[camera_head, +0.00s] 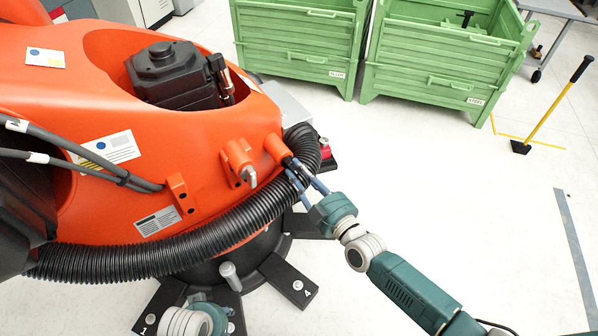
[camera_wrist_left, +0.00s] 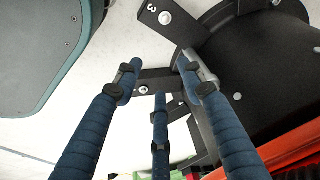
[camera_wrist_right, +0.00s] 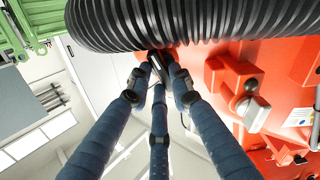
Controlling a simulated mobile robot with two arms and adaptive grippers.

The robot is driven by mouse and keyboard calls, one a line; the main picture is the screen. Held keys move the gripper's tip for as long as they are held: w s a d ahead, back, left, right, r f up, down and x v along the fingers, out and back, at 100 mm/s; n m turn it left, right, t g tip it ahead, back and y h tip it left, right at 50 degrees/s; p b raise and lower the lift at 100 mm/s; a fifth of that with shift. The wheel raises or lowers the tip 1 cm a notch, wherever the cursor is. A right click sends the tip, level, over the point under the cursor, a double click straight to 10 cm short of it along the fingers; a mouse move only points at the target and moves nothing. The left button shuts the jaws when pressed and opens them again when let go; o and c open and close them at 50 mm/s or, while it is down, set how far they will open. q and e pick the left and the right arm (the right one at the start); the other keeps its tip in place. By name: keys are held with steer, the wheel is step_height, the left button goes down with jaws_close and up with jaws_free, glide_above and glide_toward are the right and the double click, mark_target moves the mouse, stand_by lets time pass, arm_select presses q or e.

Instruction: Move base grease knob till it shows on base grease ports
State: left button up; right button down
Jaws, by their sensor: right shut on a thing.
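The orange robot base has two stubby orange grease ports on its side, the left one (camera_head: 238,160) with a pale metal bent fitting and the right one (camera_head: 276,148). A small dark knob (camera_wrist_right: 156,62) shows between my right fingertips, at the end of the right port. My right gripper (camera_head: 296,170) is shut on this knob, and the fingers hide much of it. In the right wrist view the fingers converge just below the black hose. My left gripper (camera_wrist_left: 160,78) has its fingers spread apart, low by the dark base feet; nothing is clearly held.
A thick black corrugated hose (camera_head: 190,248) curves around the base, close to my right fingers. Dark numbered feet (camera_head: 290,283) spread on the white floor. Green crates (camera_head: 300,40) stand behind. A yellow-handled tool (camera_head: 555,105) stands at right; open floor lies between.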

steer(key=m, duration=0.4)
steer(key=shift+f, duration=0.2)
steer(key=m, duration=0.2)
steer(key=shift+f+m+b, duration=0.1)
steer(key=shift+m+b, duration=0.3)
steer(key=m, duration=0.3)
steer(key=shift+m+b, duration=0.35)
steer(key=shift+m, duration=0.05)
steer(key=shift+f+m, duration=0.1)
steer(key=shift+m, duration=0.6)
arm_select(q)
steer(key=w+v, duration=0.1)
steer(key=v, duration=0.5)
steer(key=shift+w+r, duration=0.2)
steer(key=shift+r, duration=0.15)
steer(key=shift+w+r, duration=0.15)
steer(key=shift+w, duration=0.1)
arm_select(e)
steer(key=c, duration=1.5)
jaws_free()
steer(key=shift+d, duration=0.1)
steer(key=shift+c, duration=0.2)
steer(key=shift+s, duration=0.1)
